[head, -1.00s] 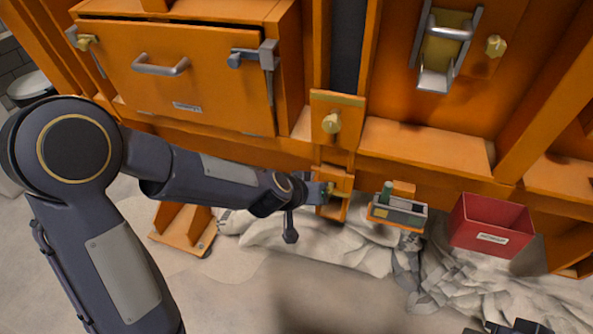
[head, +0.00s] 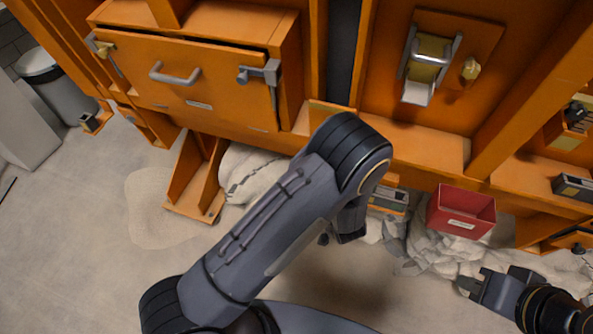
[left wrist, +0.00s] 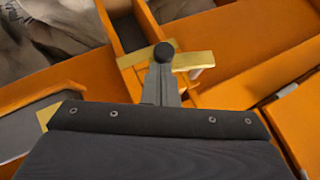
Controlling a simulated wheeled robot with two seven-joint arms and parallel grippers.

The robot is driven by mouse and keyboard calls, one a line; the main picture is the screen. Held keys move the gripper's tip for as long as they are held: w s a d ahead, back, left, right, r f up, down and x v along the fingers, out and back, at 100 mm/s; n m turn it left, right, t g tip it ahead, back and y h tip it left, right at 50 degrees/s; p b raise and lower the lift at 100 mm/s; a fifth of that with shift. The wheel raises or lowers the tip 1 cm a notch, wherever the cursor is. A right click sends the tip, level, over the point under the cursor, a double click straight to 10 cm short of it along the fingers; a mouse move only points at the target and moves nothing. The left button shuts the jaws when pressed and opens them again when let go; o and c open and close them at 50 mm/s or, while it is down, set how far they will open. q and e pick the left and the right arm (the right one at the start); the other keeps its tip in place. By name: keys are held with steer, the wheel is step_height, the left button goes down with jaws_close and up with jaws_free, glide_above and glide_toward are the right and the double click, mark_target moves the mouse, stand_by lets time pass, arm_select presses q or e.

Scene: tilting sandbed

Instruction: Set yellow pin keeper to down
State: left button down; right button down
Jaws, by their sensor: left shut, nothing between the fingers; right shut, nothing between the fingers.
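In the left wrist view, a yellow bar-shaped piece (left wrist: 195,61), which looks like the pin keeper, lies roughly level on an orange frame. My left gripper (left wrist: 163,53) is shut and empty, its tip overlapping the middle of that piece. I cannot tell whether they touch. In the head view my left arm covers this spot, so the keeper and my left fingertips are hidden there. My right gripper (head: 469,284) is shut and empty at the lower right, below the red bin and away from the orange frame.
A red bin (head: 458,223) stands right of my left arm, near a small grey-and-orange box (head: 388,201). An orange hatch with a grey handle (head: 175,75) is at upper left. Floor at lower left is clear.

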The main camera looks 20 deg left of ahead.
arm_select(q)
steer(key=shift+w+d+f+b, duration=0.15)
steer(key=shift+f+b, duration=0.35)
steer(key=shift+f, duration=0.65)
arm_select(e)
steer(key=shift+f, duration=0.5)
